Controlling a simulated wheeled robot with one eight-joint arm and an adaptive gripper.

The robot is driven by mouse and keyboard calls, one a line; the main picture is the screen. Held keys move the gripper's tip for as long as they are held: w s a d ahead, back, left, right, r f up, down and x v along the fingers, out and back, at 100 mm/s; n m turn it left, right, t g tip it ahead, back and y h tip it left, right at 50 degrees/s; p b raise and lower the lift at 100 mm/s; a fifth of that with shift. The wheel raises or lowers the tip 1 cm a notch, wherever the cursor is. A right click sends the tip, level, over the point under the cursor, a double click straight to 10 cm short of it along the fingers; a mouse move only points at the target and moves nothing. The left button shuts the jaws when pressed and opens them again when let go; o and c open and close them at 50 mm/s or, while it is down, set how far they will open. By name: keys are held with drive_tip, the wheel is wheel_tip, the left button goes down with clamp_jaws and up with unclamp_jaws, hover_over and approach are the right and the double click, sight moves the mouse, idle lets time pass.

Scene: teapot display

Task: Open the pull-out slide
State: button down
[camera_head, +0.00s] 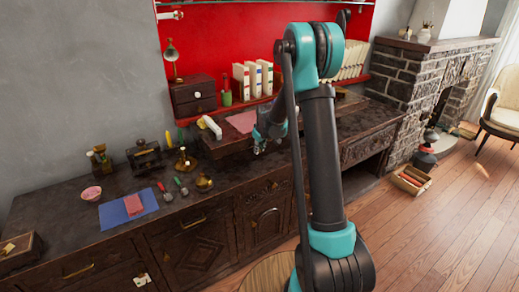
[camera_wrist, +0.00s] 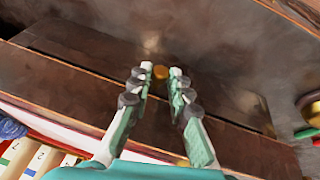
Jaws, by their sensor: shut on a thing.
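The pull-out slide (camera_head: 226,146) is a dark wooden board at the middle of the long cabinet, below the red back panel. In the wrist view its dark wood (camera_wrist: 85,68) runs across the picture, with a small round brass knob (camera_wrist: 160,72) on it. My gripper (camera_head: 261,146) is at the slide's front right in the head view. In the wrist view my gripper (camera_wrist: 161,76) has its two fingertips on either side of the knob, shut on it. The knob is too small to make out in the head view, and my arm hides part of the cabinet to the right.
A blue mat (camera_head: 115,212) with a pink cloth, small tools and brass pots stand on the cabinet top at left. White binders (camera_head: 252,78) and a small drawer box (camera_head: 193,97) stand behind the slide. The wooden floor (camera_head: 440,235) at right is mostly clear.

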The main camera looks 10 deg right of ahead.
drive_tip(key=shift+s, duration=0.1)
drive_tip(key=s+d, duration=0.4)
drive_tip(key=s, duration=0.5)
drive_tip(key=s+d, duration=0.5)
drive_tip(key=s, duration=0.5)
drive_tip(key=shift+s+d, duration=0.25)
drive_tip(key=shift+d, duration=0.05)
drive_tip(key=shift+s, duration=0.1)
drive_tip(key=c, duration=1.4)
unclamp_jaws()
drive_tip(key=shift+v, duration=6)
drive_tip(key=shift+d, duration=0.1)
